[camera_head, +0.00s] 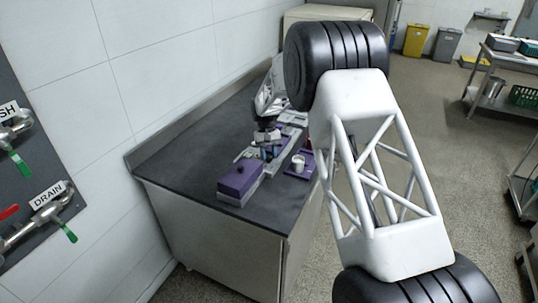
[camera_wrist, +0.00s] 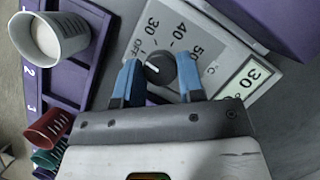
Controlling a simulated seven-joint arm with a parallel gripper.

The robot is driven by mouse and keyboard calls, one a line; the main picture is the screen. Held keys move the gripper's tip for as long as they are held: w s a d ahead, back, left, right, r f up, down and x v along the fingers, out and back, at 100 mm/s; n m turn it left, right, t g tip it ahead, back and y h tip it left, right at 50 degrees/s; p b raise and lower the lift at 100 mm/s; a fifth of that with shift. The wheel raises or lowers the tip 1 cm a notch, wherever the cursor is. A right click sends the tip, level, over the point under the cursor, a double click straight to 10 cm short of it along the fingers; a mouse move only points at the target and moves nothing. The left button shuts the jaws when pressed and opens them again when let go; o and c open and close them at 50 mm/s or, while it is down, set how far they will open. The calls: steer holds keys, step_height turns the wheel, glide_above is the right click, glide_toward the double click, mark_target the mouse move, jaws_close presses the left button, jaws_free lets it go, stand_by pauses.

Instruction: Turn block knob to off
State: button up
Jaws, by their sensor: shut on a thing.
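The black block knob (camera_wrist: 158,69) shows in the wrist view on a pale grey dial panel (camera_wrist: 215,38). The dial is printed with OFF, 30, 40 and 50, and a small display (camera_wrist: 245,82) beside it reads 30. My gripper (camera_wrist: 159,62) has one blue-tipped finger on each side of the knob and is shut on it. The knob's lower edge is partly hidden by my gripper, and its exact pointer direction is hard to tell. In the head view the block area (camera_head: 268,150) on the bench is small and partly covered by my arm.
A purple rack (camera_wrist: 88,62) with a white cup (camera_wrist: 48,38) is on the left. A red cup (camera_wrist: 48,127) and a green one (camera_wrist: 45,158) are at lower left. A purple box (camera_head: 238,180) sits on the dark bench (camera_head: 185,155), whose left part is clear.

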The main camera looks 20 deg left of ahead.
steer(key=shift+n, duration=0.6)
steer(key=shift+t, duration=0.3)
steer(key=o, duration=0.9)
steer(key=shift+r, duration=0.1)
steer(key=v, duration=0.7)
steer(key=shift+a+r+h, duration=0.25)
steer(key=shift+h, duration=0.05)
steer(key=shift+w, duration=0.1)
